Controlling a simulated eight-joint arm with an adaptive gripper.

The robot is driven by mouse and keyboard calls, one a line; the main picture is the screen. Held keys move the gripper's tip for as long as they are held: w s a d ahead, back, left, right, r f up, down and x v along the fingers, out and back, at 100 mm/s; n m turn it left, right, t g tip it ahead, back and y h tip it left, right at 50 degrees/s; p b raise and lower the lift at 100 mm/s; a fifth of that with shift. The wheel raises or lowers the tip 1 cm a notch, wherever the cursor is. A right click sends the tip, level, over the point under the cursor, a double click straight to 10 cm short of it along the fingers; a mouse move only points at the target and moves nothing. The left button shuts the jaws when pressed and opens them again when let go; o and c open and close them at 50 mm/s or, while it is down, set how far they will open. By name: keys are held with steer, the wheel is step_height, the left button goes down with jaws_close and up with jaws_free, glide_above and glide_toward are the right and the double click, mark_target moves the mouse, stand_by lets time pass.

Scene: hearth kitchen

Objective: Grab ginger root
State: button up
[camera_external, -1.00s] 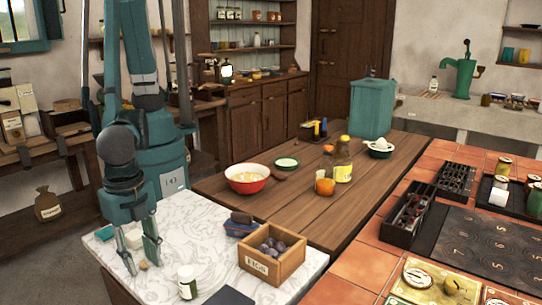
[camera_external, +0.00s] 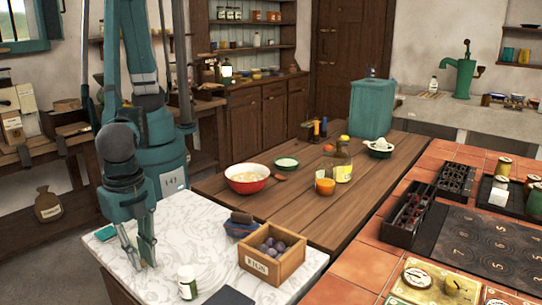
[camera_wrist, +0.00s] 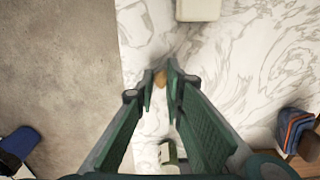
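The ginger root appears to be the small tan lump (camera_wrist: 160,78) between my fingertips in the wrist view, over the white marble counter (camera_wrist: 215,75). In the external view it is hidden by my fingers. My gripper (camera_external: 145,266) points down, low over the left part of the counter, and it also shows in the wrist view (camera_wrist: 160,76). Its fingers are close together with the lump in the narrow gap. I cannot tell whether both fingertips press on it.
A white jar (camera_external: 187,283) stands to the right of my gripper. A wooden box of figs (camera_external: 273,262) and a blue-and-brown folded item (camera_external: 240,225) are farther right. A pale block (camera_wrist: 198,9) lies near the top of the wrist view. The counter's edge drops to the floor on the left.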

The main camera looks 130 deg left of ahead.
mark_target(142, 261)
step_height(142, 261, up, 10)
steer(key=p, duration=0.1)
steer(key=shift+f, duration=0.25)
